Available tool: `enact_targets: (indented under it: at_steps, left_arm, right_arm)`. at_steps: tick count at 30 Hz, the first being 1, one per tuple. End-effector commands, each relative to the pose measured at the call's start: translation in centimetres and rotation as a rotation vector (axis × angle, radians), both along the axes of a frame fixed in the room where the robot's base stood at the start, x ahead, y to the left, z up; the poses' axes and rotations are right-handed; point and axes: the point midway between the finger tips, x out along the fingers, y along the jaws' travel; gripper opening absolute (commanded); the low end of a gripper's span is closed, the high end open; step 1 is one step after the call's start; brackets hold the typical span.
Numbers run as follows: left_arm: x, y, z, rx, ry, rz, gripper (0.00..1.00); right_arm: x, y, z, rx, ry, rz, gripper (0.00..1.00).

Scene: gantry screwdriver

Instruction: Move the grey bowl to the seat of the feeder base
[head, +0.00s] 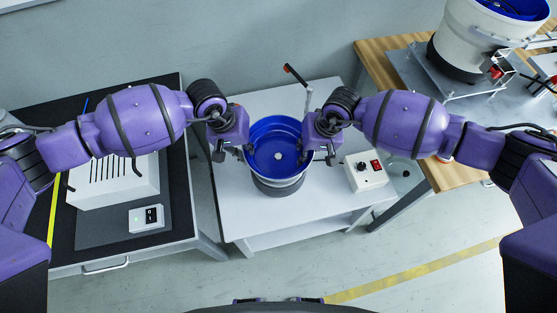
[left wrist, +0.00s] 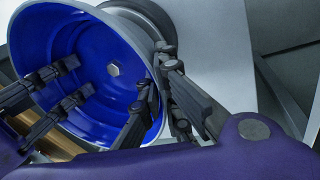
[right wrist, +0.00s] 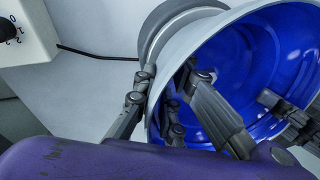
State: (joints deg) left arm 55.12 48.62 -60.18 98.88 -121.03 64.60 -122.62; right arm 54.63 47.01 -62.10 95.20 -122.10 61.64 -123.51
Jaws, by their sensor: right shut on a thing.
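The grey bowl (head: 277,147) has a blue inside and a bolt at its centre. It is over a round grey and dark base (head: 278,187) on the white table, apparently the feeder base; whether bowl and seat touch I cannot tell. My left gripper (head: 233,148) straddles the bowl's left rim, one finger inside and one outside; how tightly is unclear. My right gripper (head: 322,147) is shut on the opposite rim. The bowl also shows in the left wrist view (left wrist: 95,65) and the right wrist view (right wrist: 240,65). The seat is hidden beneath it.
A control box (head: 366,171) with a dial and red switch stands right of the bowl, with a cable towards the base. A thin post with a red-tipped arm (head: 296,76) rises behind. A black bench (head: 178,225) is left; a wooden table (head: 375,50) with a larger feeder is right.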

Motion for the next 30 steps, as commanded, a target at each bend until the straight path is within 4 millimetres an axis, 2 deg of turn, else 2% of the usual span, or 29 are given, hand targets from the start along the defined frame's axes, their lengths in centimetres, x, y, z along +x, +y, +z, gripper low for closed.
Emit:
enact_targets:
  at_steps: [7,8,12,26,30]
  left_arm:
    - [0.5,0.3,-1.0,0.006,-0.009,0.003,0.00]
    - [0.4,0.3,-1.0,0.007,-0.008,0.002,0.07]
    - [0.3,0.2,-1.1,0.005,-0.005,0.002,0.23]
    - [0.1,0.1,-1.1,0.001,-0.001,0.000,0.23]
    - [0.1,0.3,-0.2,0.002,-0.003,0.000,0.23]
  right_arm:
    - [-0.2,-0.3,-1.4,-0.008,0.004,0.005,0.00]
    - [-0.3,-0.3,-1.4,-0.009,0.005,0.006,0.14]
    - [-0.2,-0.2,-1.3,-0.006,0.003,0.003,0.29]
    - [0.0,0.0,-1.2,-0.001,0.001,0.001,0.29]
    - [0.0,0.0,-1.2,-0.001,0.001,0.000,0.29]
